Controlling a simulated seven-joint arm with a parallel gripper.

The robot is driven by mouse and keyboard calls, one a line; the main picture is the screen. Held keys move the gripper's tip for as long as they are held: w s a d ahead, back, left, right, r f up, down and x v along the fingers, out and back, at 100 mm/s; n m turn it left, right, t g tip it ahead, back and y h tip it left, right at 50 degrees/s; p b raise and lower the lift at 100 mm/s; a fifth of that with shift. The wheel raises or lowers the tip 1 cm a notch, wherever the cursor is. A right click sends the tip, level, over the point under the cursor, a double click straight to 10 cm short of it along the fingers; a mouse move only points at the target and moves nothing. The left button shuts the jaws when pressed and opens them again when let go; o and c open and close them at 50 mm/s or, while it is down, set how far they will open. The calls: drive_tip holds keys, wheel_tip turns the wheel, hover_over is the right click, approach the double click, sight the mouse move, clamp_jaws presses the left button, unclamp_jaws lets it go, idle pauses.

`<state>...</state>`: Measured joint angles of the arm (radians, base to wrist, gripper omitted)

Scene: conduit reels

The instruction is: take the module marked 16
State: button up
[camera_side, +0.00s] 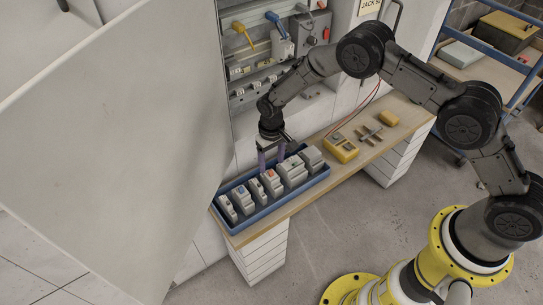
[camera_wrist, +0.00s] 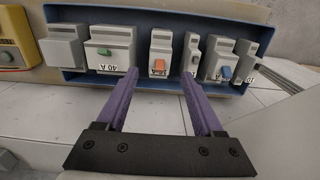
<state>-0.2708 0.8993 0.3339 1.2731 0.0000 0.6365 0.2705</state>
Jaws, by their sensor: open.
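A blue tray (camera_side: 283,204) holds a row of grey modules; its rim shows in the wrist view (camera_wrist: 75,14). The module with an orange switch (camera_wrist: 161,49) lies ahead of and between my fingertips in the wrist view; its label is upside down and too small to read surely. To its left is a wide module with a green switch (camera_wrist: 111,38), marked 40 A. To its right are a narrow module (camera_wrist: 191,53) and one with a blue switch (camera_wrist: 219,60), with labels unclear. My gripper (camera_wrist: 158,75) is open, its purple fingers (camera_side: 271,157) over the tray, apparently holding nothing.
The tray lies on a wooden bench (camera_side: 350,170) beside a yellow meter (camera_side: 341,149) and small tools. An open wall cabinet (camera_side: 270,60) stands behind, with cables and devices. Its large pale door (camera_side: 120,130) stands close at the left.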

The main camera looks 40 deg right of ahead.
sight(272, 174)
drive_tip(key=shift+f, duration=3.2)
clamp_jaws()
drive_tip(key=shift+r, duration=1.2)
drive_tip(key=shift+r, duration=2.85)
